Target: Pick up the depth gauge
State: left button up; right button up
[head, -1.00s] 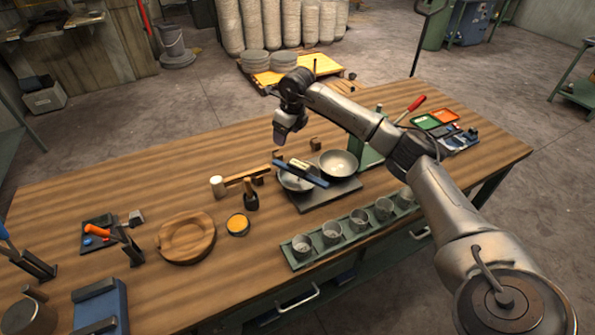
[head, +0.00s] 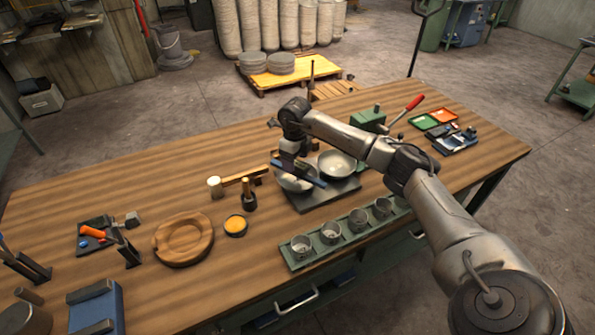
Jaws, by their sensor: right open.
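The depth gauge seems to be the dark blue bar (head: 313,181) lying across the left metal bowl (head: 294,186) on a dark base plate (head: 315,202). My right gripper (head: 291,159) is open, pointing down just above the middle of the bar. It hides the bar's middle and the pale part seen there earlier. I cannot tell whether its fingers touch the bar. My left gripper is not in view.
A second bowl (head: 337,164) stands close on the right. A green tray with several metal cups (head: 331,232) lies in front. A mallet (head: 232,182), a dark wooden-handled tool (head: 249,202), an orange-filled dish (head: 236,226) and a round wooden piece (head: 184,240) are to the left.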

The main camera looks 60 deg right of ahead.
aim_at(296, 163)
jog(key=shift+d+f+b, duration=0.15)
jog(key=shift+f+b, duration=0.2)
jog(key=shift+f, duration=2.25)
jog(key=c, duration=1.2)
jog(key=shift+r, duration=0.1)
